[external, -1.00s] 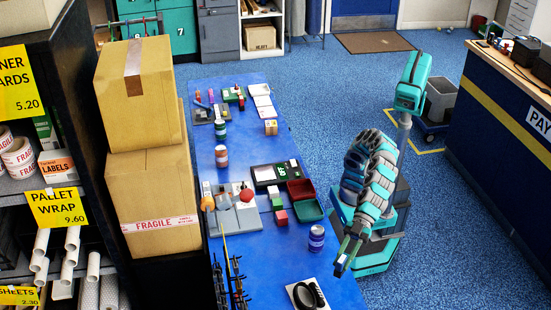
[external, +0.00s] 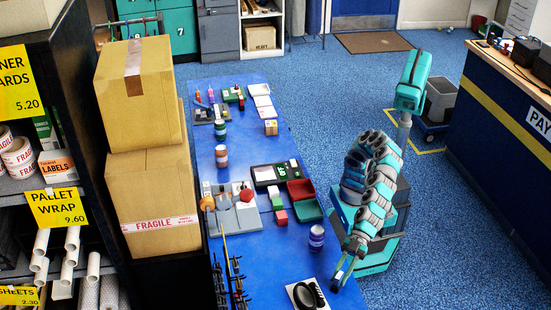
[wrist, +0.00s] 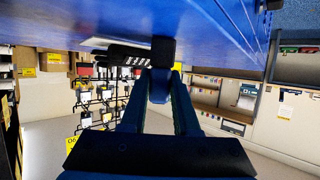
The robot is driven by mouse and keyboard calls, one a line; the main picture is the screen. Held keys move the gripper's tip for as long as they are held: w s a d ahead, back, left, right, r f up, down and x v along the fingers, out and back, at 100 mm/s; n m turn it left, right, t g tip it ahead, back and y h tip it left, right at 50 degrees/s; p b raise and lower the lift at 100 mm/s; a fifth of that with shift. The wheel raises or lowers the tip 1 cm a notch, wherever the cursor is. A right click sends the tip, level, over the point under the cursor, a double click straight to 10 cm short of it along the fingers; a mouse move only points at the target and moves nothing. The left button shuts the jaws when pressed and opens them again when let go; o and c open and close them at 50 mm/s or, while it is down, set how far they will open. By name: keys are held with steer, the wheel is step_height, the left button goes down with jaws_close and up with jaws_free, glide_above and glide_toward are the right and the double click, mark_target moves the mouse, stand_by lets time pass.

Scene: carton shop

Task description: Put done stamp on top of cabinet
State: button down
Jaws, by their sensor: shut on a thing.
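My gripper (external: 337,282) is low at the near right edge of the blue table (external: 262,170). In the wrist view its fingers (wrist: 160,88) are closed on a small dark object with a black block end, which I take to be the done stamp (wrist: 162,52). Its label is not readable, and it is too small to make out in the external view. The tabletop is close to the block in the wrist view; I cannot tell whether they touch. A grey cabinet (external: 219,36) stands at the back, left of a white shelf unit; its top is partly cut off.
A black item on a white plate (external: 293,290) lies left of my gripper. A purple-and-white can (external: 316,238), red and green trays (external: 309,210) and stamp blocks stand further up the table. Blue floor is open right of the table; a counter (external: 500,100) stands far right.

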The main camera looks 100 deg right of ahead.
steer(key=shift+f, duration=0.15)
steer(key=c, duration=0.6)
jaws_free()
steer(key=shift+r, duration=0.25)
steer(key=shift+v, duration=1.4)
steer(key=shift+d+r+b, duration=0.1)
steer(key=shift+r+b, duration=0.2)
steer(key=shift+r, duration=3.15)
